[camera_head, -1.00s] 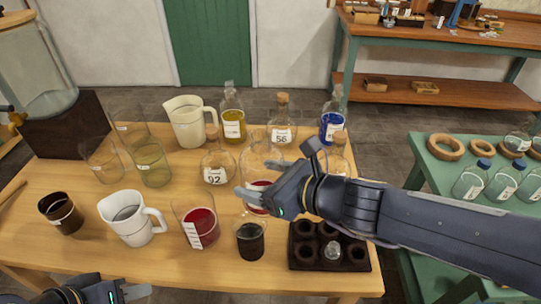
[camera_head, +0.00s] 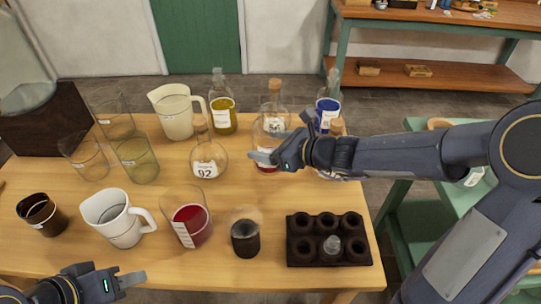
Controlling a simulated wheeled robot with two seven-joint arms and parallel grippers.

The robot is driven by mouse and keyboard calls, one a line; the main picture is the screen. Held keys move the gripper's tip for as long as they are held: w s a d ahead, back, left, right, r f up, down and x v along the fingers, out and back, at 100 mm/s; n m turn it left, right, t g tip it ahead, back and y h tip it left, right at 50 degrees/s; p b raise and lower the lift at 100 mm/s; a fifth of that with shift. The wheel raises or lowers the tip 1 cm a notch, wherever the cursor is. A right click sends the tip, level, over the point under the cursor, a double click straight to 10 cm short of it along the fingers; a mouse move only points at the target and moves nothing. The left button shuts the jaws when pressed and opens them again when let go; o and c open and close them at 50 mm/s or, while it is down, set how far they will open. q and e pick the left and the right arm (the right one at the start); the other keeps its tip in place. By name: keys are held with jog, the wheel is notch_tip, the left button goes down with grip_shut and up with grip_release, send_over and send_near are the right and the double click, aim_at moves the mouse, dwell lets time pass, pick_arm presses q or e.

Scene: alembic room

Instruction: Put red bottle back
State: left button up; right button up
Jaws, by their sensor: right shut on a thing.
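A red bottle (camera_head: 267,167) of clear glass with red liquid low in it is mostly hidden behind my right gripper. My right gripper (camera_head: 262,158) is shut on the red bottle, which is just in front of the stoppered bottle labelled 66 (camera_head: 274,123). I cannot tell whether the red bottle touches the table. A yellow bottle (camera_head: 223,116) and a blue bottle (camera_head: 327,110) stand at the table's back. My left gripper (camera_head: 128,286) is at the bottom left edge, near the table's front; its jaw opening is unclear.
The wooden table (camera_head: 150,262) holds a flask labelled 92 (camera_head: 208,165), a glass of red liquid (camera_head: 190,226), a white mug (camera_head: 118,222), a cream jug (camera_head: 176,115), a dark cup (camera_head: 245,240) and a dark holder with round holes (camera_head: 328,252). Another flask partly shows behind my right forearm.

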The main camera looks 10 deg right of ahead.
jog(key=shift+w+d+f, duration=0.2)
jog(key=shift+w+f, duration=0.2)
jog(key=shift+f, duration=0.1)
jog(key=shift+w+f+b, duration=0.15)
jog(key=shift+f+b, duration=0.45)
jog(key=shift+f, duration=1)
jog(key=shift+f, duration=0.1)
jog(key=shift+f, duration=0.15)
jog(key=o, duration=1.5)
